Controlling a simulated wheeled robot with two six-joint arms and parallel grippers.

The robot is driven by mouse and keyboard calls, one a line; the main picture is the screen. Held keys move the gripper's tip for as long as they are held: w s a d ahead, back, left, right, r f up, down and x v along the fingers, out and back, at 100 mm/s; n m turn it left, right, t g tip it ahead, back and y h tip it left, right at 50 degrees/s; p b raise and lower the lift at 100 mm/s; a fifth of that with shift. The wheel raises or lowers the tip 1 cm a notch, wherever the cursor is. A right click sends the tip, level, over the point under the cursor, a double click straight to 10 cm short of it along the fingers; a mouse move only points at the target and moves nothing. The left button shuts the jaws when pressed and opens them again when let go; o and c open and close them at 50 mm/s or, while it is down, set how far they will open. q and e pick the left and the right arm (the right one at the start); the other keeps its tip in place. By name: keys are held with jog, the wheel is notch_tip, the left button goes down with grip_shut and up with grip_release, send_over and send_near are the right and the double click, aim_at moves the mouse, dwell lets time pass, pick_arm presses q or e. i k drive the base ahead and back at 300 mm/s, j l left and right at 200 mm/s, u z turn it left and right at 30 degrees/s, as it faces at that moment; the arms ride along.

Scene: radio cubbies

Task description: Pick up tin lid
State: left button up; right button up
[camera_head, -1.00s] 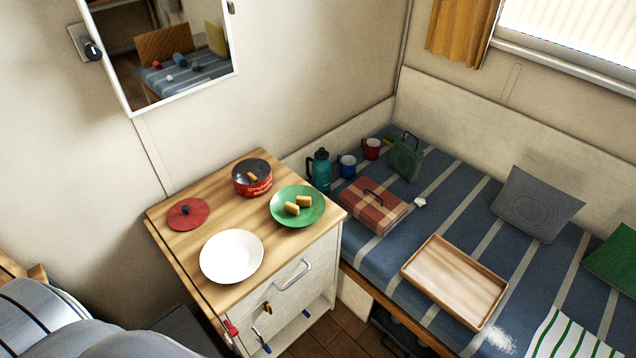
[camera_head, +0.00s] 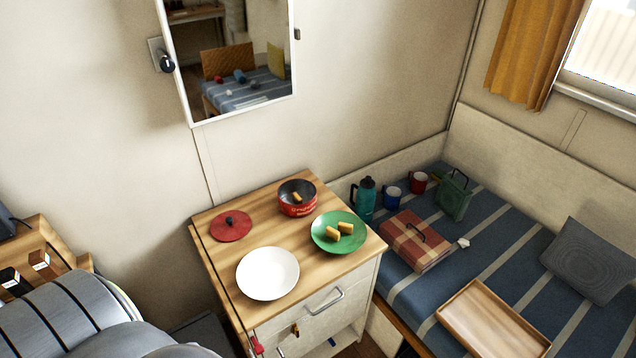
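The tin lid (camera_head: 231,226) is a flat red disc with a dark knob. It lies on the wooden top of the small cabinet (camera_head: 213,247), near its back left corner. The red tin (camera_head: 298,204) stands open to its right with a yellowish piece inside. A white plate (camera_head: 267,274) is in front of the lid, and a green plate (camera_head: 325,241) with yellowish pieces is to the right. Neither of my grippers is in view. Grey rounded parts of mine fill the lower left.
A mirror (camera_head: 228,62) hangs above the cabinet. A wooden surface (camera_head: 40,262) with small boxes is at left.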

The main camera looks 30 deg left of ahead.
aim_at(229, 225)
jog(key=u, duration=1.7)
